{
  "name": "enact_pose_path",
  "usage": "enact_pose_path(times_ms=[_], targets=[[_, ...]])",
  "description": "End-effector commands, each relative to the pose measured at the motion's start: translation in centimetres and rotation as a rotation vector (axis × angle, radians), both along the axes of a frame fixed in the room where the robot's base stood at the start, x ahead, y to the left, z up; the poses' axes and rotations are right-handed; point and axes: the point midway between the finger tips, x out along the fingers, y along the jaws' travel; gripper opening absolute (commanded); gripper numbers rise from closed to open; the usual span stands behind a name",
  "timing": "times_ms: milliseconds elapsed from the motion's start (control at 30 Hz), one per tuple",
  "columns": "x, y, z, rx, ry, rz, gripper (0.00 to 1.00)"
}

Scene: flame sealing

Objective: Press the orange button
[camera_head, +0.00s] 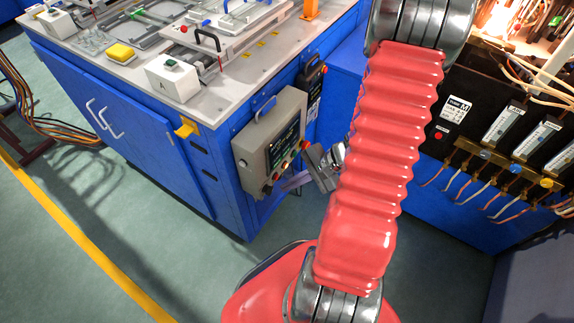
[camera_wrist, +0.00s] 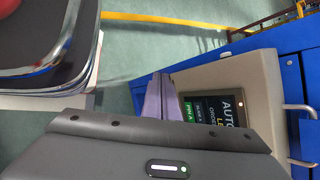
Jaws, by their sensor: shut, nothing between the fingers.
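A grey control box (camera_head: 245,140) hangs on the blue bench's side in the head view. It has a dark screen (camera_head: 282,147), a blue handle and several small knobs. A small red-orange knob (camera_head: 305,144) sits right of the screen; I cannot tell whether this is the orange button. My gripper (camera_head: 286,185) is in front of the box's lower right part, partly hidden by my red arm. In the wrist view its shut, empty fingers (camera_wrist: 162,78) overlap the box's face (camera_wrist: 200,75) beside the lettered screen (camera_wrist: 227,110). Whether they touch it is unclear.
The bench top (camera_head: 215,95) carries a white box (camera_head: 173,82), a yellow block (camera_head: 121,53) and fixtures. A dark unit (camera_head: 310,85) hangs right of the control box. Wired modules (camera_head: 505,125) stand at the right.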

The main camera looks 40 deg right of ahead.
Motion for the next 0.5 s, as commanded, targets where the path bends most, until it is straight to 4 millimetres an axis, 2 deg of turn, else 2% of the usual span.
enact_pose_path(times_ms=[267, 500], targets=[[0.5, -4.2, -5.9, 0.056, -0.037, -0.292, 0.0], [0.5, -9.2, -10.8, -0.018, -0.078, -0.513, 0.0]])
